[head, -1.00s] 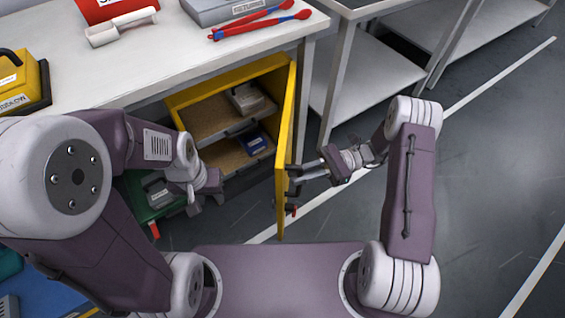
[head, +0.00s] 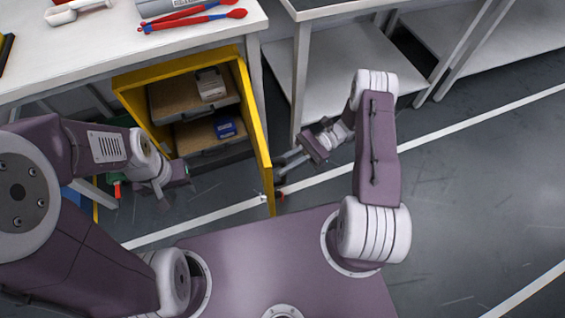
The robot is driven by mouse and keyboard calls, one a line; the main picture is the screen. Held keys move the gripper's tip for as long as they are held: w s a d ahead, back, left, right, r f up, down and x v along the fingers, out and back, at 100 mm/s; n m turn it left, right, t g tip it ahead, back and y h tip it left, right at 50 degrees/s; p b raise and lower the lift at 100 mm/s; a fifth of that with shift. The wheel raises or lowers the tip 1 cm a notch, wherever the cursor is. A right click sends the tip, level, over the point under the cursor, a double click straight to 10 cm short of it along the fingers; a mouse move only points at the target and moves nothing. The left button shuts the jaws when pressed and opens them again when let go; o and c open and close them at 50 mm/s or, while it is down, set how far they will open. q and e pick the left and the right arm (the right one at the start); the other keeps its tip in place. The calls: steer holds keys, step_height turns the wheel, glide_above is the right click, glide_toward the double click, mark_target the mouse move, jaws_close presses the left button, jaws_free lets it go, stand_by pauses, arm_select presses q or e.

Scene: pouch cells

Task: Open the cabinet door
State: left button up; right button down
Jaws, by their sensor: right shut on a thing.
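The yellow cabinet (head: 127,80) under the white workbench has its door (head: 256,140) standing wide open, swung out toward me, its edge facing me. Its two shelves are visible, holding a grey boxed item (head: 211,84) and a blue item (head: 225,128). My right gripper (head: 281,174) is at the outer face of the door near its free edge, shut on the door's handle, which is mostly hidden by the fingers. A small red piece shows just below it. My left gripper (head: 178,192) is left of the door, in front of the cabinet, empty, with its fingers apart.
The workbench (head: 110,45) carries red-and-blue tongs (head: 195,18), a white scoop (head: 78,11) and a grey box. A grey metal table (head: 330,8) with a lower shelf stands right of the cabinet. Open floor with white lines lies to the right.

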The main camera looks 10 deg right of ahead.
steer(key=shift+d, duration=0.1)
stand_by(0.3)
steer(key=c, duration=1.6)
jaws_free()
steer(key=shift+c, duration=0.2)
steer(key=v, duration=0.9)
steer(key=shift+p, duration=0.3)
